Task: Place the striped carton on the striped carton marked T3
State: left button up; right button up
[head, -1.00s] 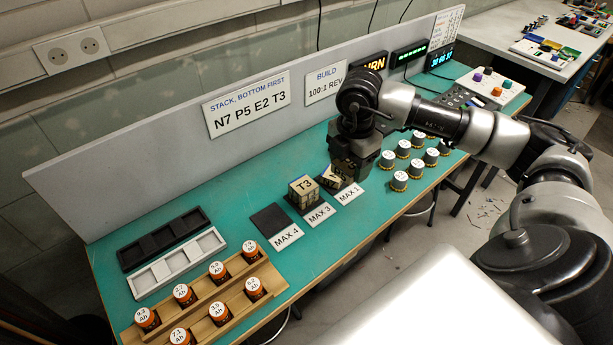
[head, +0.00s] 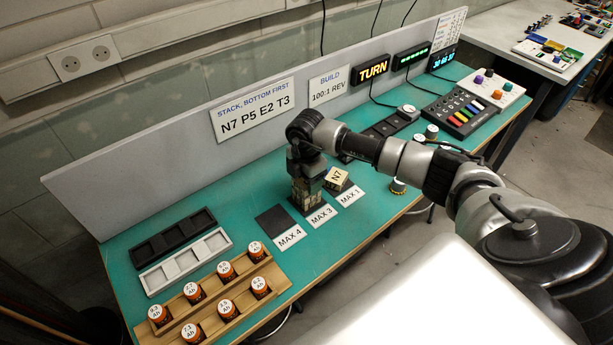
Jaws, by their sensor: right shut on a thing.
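My right gripper (head: 307,178) is over the black pad behind the MAX 3 label, pointing down, shut on a small dark striped carton (head: 309,186). The striped carton marked T3 (head: 305,203) is on that pad, directly below; its top mark is now covered by the gripper and held carton. The held carton looks in line with T3, but I cannot tell whether the two touch. Another striped carton, marked N7 (head: 337,177), sits on the pad behind the MAX 1 label, just right of the gripper. My left gripper is not in view.
The MAX 4 pad (head: 272,221) is empty. Black (head: 172,238) and white (head: 186,261) trays lie to the left. A wooden rack (head: 245,300) holds several orange-black cells. Several round knobs lie right of the cartons, partly behind my arm. The sign board (head: 180,160) stands behind.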

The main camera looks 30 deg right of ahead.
jog(key=shift+f, duration=0.2)
jog(key=shift+f, duration=0.2)
jog(key=o, duration=0.9)
jog(key=shift+o, duration=0.2)
jog(key=shift+r, duration=0.1)
jog(key=shift+r, duration=0.5)
notch_tip(320, 180, up, 11)
jog(key=b, duration=0.3)
jog(key=shift+r, duration=0.15)
